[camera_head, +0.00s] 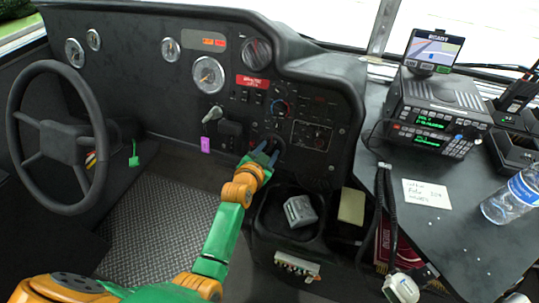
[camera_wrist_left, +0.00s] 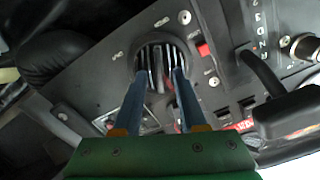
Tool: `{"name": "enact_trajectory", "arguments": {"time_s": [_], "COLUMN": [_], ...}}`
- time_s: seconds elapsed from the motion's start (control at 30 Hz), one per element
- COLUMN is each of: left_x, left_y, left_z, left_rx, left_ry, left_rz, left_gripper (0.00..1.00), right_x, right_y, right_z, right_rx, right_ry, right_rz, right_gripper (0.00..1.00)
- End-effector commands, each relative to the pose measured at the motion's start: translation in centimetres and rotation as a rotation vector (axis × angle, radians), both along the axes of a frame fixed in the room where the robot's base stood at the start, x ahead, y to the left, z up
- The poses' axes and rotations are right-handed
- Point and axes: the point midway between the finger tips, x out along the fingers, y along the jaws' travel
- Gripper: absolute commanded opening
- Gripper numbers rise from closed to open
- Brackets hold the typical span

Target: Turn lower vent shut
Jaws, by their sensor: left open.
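The lower vent (camera_wrist_left: 160,55) is a round black vent with light slats, set in the dark dashboard panel. In the left wrist view my left gripper (camera_wrist_left: 159,74) is open, with its two blue fingers reaching to the vent's face, one on each side of the middle slats. I cannot tell whether the fingertips touch it. In the head view my left gripper (camera_head: 267,154) is at the lower dashboard and largely covers the lower vent (camera_head: 276,141). My right gripper is not in view.
Another round vent (camera_head: 256,53) sits higher on the dashboard. The steering wheel (camera_head: 58,138) is at left. A gear lever (camera_head: 212,114) and a purple tag (camera_head: 205,145) are left of my gripper.

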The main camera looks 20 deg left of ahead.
Motion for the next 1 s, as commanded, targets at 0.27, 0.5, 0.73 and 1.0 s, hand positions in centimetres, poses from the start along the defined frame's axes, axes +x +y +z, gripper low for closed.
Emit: {"name": "enact_trajectory", "arguments": {"time_s": [0.27, 0.5, 0.73, 1.0], "left_x": [0.1, 0.0, 0.1, 0.1], "left_y": [0.0, 0.0, 0.0, 0.1], "left_z": [0.0, 0.0, 0.1, 0.2], "left_rx": [0.0, -0.001, -0.018, -0.145], "left_ry": [0.0, 0.0, 0.001, 0.006], "left_rz": [0.0, 0.0, 0.007, 0.053], "left_gripper": [0.25, 0.0, 0.0, 0.0], "right_x": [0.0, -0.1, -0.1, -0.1], "right_y": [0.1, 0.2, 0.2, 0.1], "right_z": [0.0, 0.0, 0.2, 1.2], "right_rx": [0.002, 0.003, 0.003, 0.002], "right_ry": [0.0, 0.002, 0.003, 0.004], "right_rz": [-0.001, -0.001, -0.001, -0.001], "right_gripper": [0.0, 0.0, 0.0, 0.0]}}
